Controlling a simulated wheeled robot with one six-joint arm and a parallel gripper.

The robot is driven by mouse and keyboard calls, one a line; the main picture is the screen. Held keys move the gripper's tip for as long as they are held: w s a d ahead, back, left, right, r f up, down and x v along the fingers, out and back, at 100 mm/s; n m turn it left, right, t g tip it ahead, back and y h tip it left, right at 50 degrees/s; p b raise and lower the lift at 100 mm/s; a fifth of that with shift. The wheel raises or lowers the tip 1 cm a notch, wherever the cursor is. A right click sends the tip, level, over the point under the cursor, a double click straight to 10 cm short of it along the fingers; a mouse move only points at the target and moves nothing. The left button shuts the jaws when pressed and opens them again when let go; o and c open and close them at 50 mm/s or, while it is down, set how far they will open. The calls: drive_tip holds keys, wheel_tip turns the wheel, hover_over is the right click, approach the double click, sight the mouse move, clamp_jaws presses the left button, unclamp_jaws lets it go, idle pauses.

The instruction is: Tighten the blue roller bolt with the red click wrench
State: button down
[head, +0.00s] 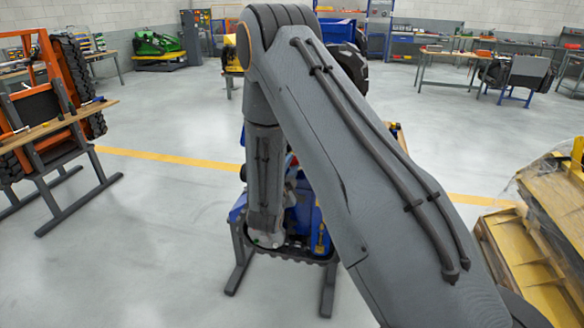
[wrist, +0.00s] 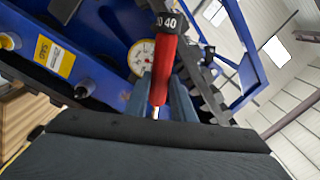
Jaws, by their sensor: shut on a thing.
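The red click wrench (wrist: 164,68) is in my gripper (wrist: 160,92) in the wrist view. Its red handle stands between the two grey-blue fingers, which are shut on it. A black collar with white numbers, one reading 40, shows at its upper end. Behind it is the blue tracked carrier (wrist: 108,88), with black track along the right of the wrench. The carrier also shows in the head view (head: 304,207), largely behind my arm. My gripper and the wrench's working end are hidden in the head view. I cannot make out the blue roller bolt or whether the wrench touches it.
A white dial gauge (wrist: 142,58) and a yellow label (wrist: 54,57) are on the carrier near the wrench. In the head view, an orange tracked machine (head: 68,75) stands left, and a yellow pallet-like structure (head: 520,262) stands right.

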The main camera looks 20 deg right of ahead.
drive_tip(key=shift+r, duration=0.1)
drive_tip(key=shift+w+a+r+m, duration=0.2)
drive_tip(key=shift+a+r+m, duration=0.05)
drive_tip(key=shift+r+m, duration=0.35)
drive_tip(key=shift+r, duration=0.1)
drive_tip(key=shift+w+a+r+m+p, duration=0.2)
drive_tip(key=shift+r+m+p, duration=0.2)
drive_tip(key=shift+r+m, duration=0.2)
drive_tip(key=shift+a+r+m, duration=0.15)
drive_tip(key=shift+r+m, duration=0.35)
drive_tip(key=shift+r, duration=0.1)
drive_tip(key=shift+r, duration=0.15)
drive_tip(key=shift+w+r+m+p, duration=0.1)
drive_tip(key=shift+r+m+p, duration=0.3)
drive_tip(key=shift+r+m, duration=0.2)
